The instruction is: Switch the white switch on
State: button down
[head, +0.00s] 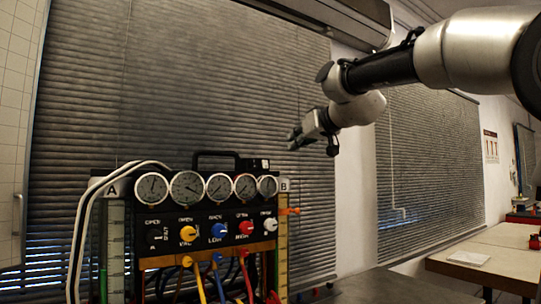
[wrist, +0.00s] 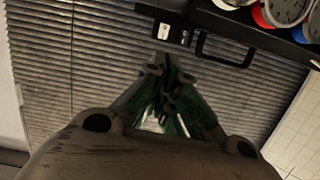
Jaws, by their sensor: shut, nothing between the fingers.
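A small black box (head: 255,165) sits on top of the gauge rig (head: 205,213), right of its carry handle. In the wrist view the box (wrist: 172,35) shows a small white switch (wrist: 163,32) and a pale label-like patch (wrist: 185,38) beside it. The switch's position is too small to tell. A white knob (head: 270,224) is at the right end of the rig's front row. My gripper (head: 294,140) is shut and empty, above and right of the box, apart from it. Its fingertips (wrist: 167,62) meet in the wrist view, just below the box in the picture.
The black carry handle (head: 215,156) stands up left of the box. Several round gauges (head: 188,185) line the rig's front top, with coloured knobs and hoses below. White tubes arch over its left side. Grey blinds (head: 240,80) hang behind. A table (head: 490,257) stands at right.

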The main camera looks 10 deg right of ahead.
aim_at(265, 164)
jog(key=shift+w+d+r, duration=0.1)
jog(key=shift+r, duration=0.05)
jog(key=x, duration=1.4)
jog(key=shift+d, duration=0.1)
jog(key=shift+w+a+g+h, duration=0.25)
jog(key=shift+w+g+h, duration=0.05)
jog(key=shift+w+g, duration=0.25)
jog(key=shift+r, duration=0.85)
